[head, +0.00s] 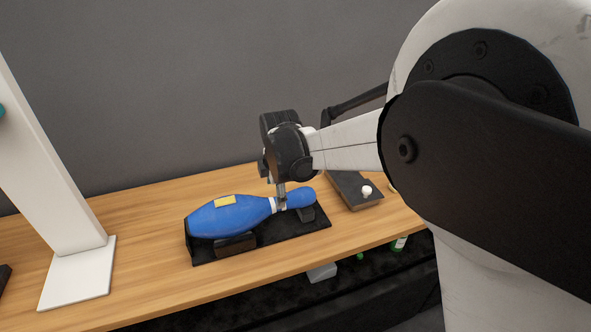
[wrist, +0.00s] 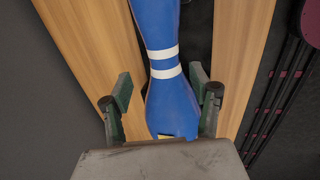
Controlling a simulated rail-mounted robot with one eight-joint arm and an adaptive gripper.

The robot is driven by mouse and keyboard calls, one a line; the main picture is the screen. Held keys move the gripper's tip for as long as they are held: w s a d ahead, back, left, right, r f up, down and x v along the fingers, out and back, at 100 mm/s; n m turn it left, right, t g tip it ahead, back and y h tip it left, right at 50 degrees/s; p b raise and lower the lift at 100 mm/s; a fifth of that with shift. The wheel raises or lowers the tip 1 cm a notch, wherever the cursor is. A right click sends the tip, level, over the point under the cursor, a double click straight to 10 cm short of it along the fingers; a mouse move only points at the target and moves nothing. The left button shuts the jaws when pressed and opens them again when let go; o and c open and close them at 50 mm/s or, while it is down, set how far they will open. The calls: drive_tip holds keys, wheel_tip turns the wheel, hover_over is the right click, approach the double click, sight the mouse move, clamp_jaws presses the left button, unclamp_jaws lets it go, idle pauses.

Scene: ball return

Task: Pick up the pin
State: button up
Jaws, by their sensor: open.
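The pin (head: 232,216) is blue with white bands at its neck and a yellow patch on its body. It lies on its side on a black cradle (head: 262,241) on the wooden table. It also shows in the wrist view (wrist: 160,40). My gripper (head: 281,197) is over the neck end of the pin in the head view. In the wrist view my gripper (wrist: 162,96) is open, with one finger on each side of the pin and a gap visible on both sides. The gripper body hides part of the pin at the bottom of the wrist view.
A white post on a white base plate (head: 78,272) stands on the table (head: 140,207) to the left. A dark device with a white knob (head: 367,191) sits to the right of the cradle. A grey wall is behind the table.

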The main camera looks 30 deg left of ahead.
drive_tip(key=shift+s+p+x, duration=0.15)
drive_tip(key=shift+p+x, duration=0.1)
drive_tip(key=shift+x, duration=1.4)
drive_tip(key=shift+s+p+x, duration=0.1)
drive_tip(key=shift+p+x, duration=0.1)
drive_tip(key=shift+x, duration=1.45)
drive_tip(key=shift+d, duration=0.2)
clamp_jaws()
